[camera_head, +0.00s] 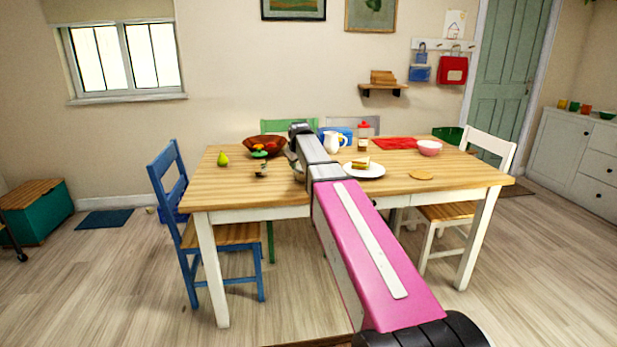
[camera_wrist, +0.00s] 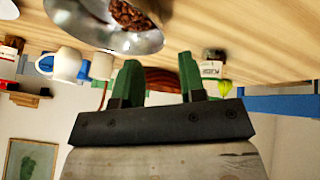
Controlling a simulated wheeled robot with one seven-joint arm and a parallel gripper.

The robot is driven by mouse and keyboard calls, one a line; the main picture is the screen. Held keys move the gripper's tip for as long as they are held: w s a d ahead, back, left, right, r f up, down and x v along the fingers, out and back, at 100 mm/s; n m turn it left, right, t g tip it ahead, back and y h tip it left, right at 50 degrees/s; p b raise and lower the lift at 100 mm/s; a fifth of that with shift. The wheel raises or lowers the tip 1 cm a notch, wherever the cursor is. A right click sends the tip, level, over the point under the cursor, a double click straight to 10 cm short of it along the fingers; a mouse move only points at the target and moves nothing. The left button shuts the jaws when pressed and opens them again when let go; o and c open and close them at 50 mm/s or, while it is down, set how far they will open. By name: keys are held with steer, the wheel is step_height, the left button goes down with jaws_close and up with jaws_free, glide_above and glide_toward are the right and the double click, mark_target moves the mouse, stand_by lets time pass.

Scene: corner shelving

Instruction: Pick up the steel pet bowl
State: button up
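The steel pet bowl (camera_wrist: 108,42) shows in the wrist view at the top, left of centre, cut off by the frame edge. It is shiny and holds brown kibble. It rests on the wooden table (camera_head: 460,172). My gripper (camera_wrist: 159,68) is open, with two dark green fingers apart and nothing between them. The bowl lies beyond the fingertips, toward the upper left of the wrist view, apart from them. In the head view my arm covers most of the bowl's area, and I cannot make out the bowl clearly.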

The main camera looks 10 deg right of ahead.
mark_target(296, 174)
steer(key=x, duration=0.3)
steer(key=shift+w+f, duration=0.15)
steer(key=shift+f, duration=0.15)
steer(key=shift+s+x, duration=0.15)
steer(key=shift+x, duration=1.2)
steer(key=shift+s+x, duration=0.1)
steer(key=shift+x, duration=1.25)
steer(key=shift+d+f, duration=0.1)
jaws_close()
